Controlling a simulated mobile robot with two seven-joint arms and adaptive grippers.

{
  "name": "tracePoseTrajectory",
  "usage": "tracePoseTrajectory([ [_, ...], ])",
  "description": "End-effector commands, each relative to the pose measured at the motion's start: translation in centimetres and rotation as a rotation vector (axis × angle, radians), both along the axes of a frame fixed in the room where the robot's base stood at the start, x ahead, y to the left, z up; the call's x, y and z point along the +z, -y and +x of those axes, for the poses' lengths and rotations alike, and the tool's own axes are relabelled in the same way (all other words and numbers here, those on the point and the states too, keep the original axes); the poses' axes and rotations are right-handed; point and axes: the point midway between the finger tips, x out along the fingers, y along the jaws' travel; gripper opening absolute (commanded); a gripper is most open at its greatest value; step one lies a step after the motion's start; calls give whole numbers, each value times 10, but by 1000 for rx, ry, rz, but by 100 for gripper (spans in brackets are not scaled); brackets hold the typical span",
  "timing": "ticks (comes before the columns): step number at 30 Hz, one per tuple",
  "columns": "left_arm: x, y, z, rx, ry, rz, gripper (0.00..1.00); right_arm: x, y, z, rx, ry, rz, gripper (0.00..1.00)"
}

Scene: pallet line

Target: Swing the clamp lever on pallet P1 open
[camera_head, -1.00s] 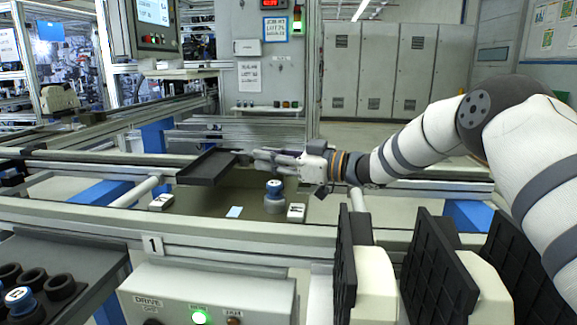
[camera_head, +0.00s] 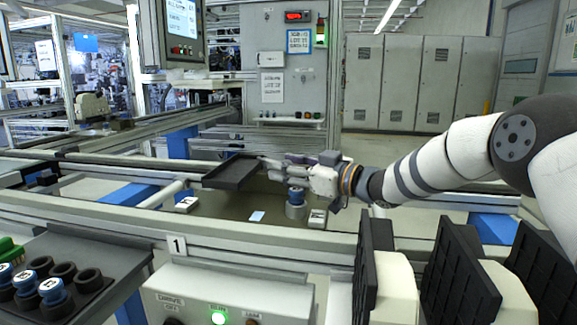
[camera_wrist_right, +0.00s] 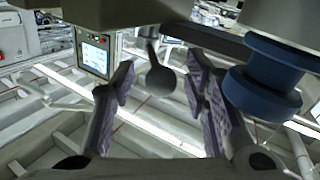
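The pallet (camera_head: 235,207) is a brownish plate between the rails, behind the sign reading 1. A blue-capped grey cylinder (camera_head: 296,196) stands upright on it and shows large and blue in the right wrist view (camera_wrist_right: 268,80). My right gripper (camera_head: 272,163) reaches in from the right, above and behind the cylinder. In the right wrist view my right gripper (camera_wrist_right: 160,85) has its two padded fingers apart. A dark round knob on a short stem (camera_wrist_right: 160,78), apparently the clamp lever's, lies between the fingertips, with gaps on both sides. The lever's base is hidden. My left gripper is out of view.
A dark flat tray-like plate (camera_head: 232,173) lies left of the right gripper. The front rail (camera_head: 270,238) crosses before the pallet. A control box (camera_head: 225,295) with a lit green button and black ribbed panels (camera_head: 460,275) stand in front. Blue-topped parts (camera_head: 52,290) sit at lower left.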

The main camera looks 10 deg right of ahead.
Motion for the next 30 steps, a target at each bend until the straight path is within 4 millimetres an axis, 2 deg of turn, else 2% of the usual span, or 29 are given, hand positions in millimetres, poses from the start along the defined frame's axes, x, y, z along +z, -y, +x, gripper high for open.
tracePoseTrajectory([
  [5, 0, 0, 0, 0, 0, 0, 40, 0, 2, -2, 0, -1, -1, 42],
  [7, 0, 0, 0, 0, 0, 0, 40, 0, 9, -10, -2, -2, -2, 42],
  [15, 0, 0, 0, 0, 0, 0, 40, 1, 54, -66, -2, -1, 2, 42],
  [19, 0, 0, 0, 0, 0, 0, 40, 0, 69, -84, -1, 0, 1, 42],
  [23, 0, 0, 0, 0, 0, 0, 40, 0, 75, -93, 0, 1, 1, 42],
  [30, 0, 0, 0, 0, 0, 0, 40, 0, 76, -93, 0, 0, 0, 39],
])
